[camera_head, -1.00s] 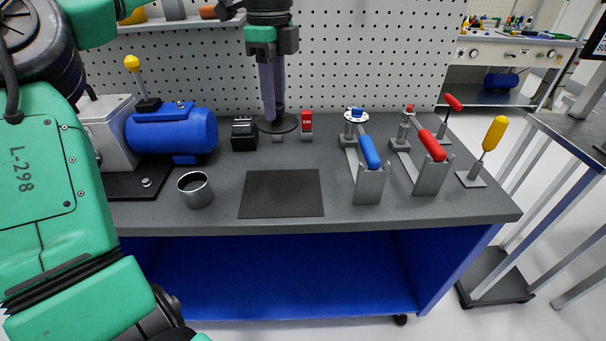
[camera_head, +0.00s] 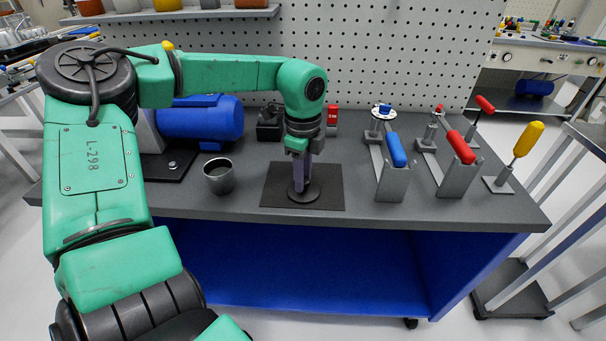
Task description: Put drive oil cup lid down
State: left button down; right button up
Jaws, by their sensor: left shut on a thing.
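The drive oil cup lid (camera_head: 311,194) is a dark round disc. It is at the black square mat (camera_head: 275,197) on the bench, over the mat's middle. My left gripper (camera_head: 299,184) points straight down and is shut on the lid's top middle, which the fingers hide. I cannot tell whether the lid touches the mat or hangs just above it. An open dark metal cup (camera_head: 219,178) stands upright on the bench to the left of the mat. My right gripper is not in view.
A blue motor (camera_head: 203,120) stands at the back left. Clamps with blue (camera_head: 397,149), red (camera_head: 461,147) and yellow (camera_head: 528,139) handles stand to the right. A red block (camera_head: 332,115) stands behind the mat. Bare bench lies between the cup and mat.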

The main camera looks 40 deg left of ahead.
pick_arm(q)
jog(key=shift+f, duration=0.1)
jog(key=c, duration=0.6)
grip_release()
jog(key=shift+r, duration=0.35)
notch_tip(320, 180, up, 12)
jog(key=shift+f, duration=0.15)
